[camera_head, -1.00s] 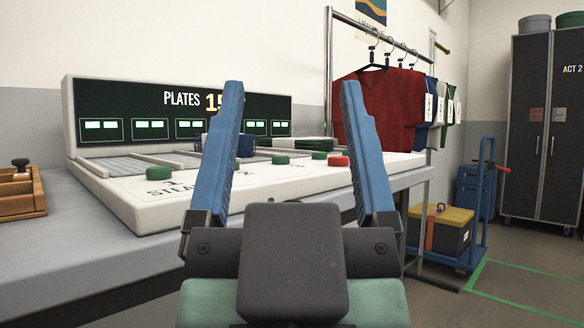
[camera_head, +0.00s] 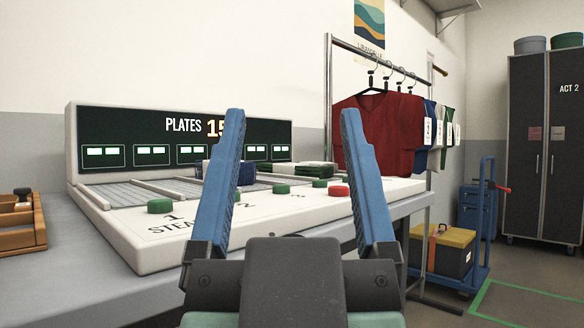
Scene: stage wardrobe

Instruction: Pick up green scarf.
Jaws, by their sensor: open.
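My gripper (camera_head: 294,112) is open and empty, its two blue fingers pointing up and forward in front of the steam station. A folded green cloth (camera_head: 315,171), likely the green scarf, lies on the station's top beyond the fingers, seen through the gap between them. No contact shows between my gripper and either cloth.
The white steam station (camera_head: 130,240) has grated bays, green buttons (camera_head: 160,206) and a red button (camera_head: 338,190) along its front. A dark plates display (camera_head: 150,135) stands behind. A wooden tray (camera_head: 22,238) is at left. A garment rail (camera_head: 328,70) and a trolley (camera_head: 484,230) stand right.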

